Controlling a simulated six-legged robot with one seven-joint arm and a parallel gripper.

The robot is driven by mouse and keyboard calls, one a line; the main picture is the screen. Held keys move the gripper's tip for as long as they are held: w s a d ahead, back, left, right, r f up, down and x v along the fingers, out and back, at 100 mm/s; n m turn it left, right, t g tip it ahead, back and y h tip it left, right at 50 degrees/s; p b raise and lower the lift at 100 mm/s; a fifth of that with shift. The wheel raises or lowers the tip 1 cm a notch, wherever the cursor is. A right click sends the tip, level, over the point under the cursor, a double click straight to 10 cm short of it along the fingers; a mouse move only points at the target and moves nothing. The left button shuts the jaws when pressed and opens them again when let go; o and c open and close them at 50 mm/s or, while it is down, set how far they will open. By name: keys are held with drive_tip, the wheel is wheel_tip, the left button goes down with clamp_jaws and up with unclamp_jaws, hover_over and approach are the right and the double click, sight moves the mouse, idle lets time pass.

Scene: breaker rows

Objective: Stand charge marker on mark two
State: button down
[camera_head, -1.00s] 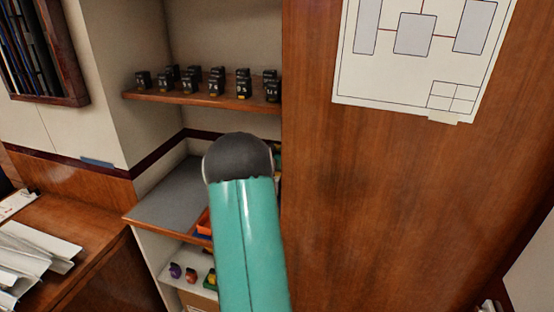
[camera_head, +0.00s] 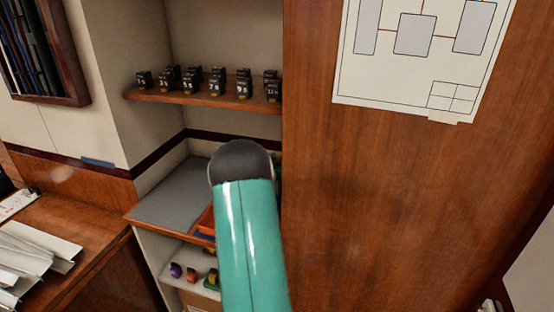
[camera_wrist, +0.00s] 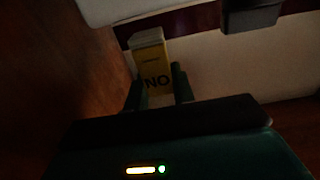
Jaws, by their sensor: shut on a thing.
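My gripper (camera_wrist: 158,80) shows in the wrist view with its two dark green fingers shut on a yellow block with a pale top (camera_wrist: 152,60). The letters "NO" are on its face, and I take it to be the charge marker. It is upright and slightly tilted in that view; its lower end is hidden by the fingers and my wrist. In the head view my arm's dark elbow hides the gripper and the marker. I cannot make out mark two in either view.
A wooden shelf (camera_head: 200,99) holds rows of black numbered breakers (camera_head: 188,84). Below it is a grey surface (camera_head: 178,199) with an orange tray (camera_head: 206,221) partly behind my arm. A lower white shelf holds small coloured items (camera_head: 191,274). A wooden panel (camera_head: 400,200) stands close on the right.

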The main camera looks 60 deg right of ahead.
drive_tip(key=c, duration=1.2)
unclamp_jaws()
drive_tip(key=shift+f, duration=0.65)
drive_tip(key=shift+o, duration=0.2)
drive_tip(key=shift+d+r, duration=0.1)
drive_tip(key=shift+r, duration=0.45)
drive_tip(key=s+a, duration=0.2)
drive_tip(key=a, duration=1)
drive_tip(key=shift+r, duration=0.3)
drive_tip(key=shift+w, duration=0.1)
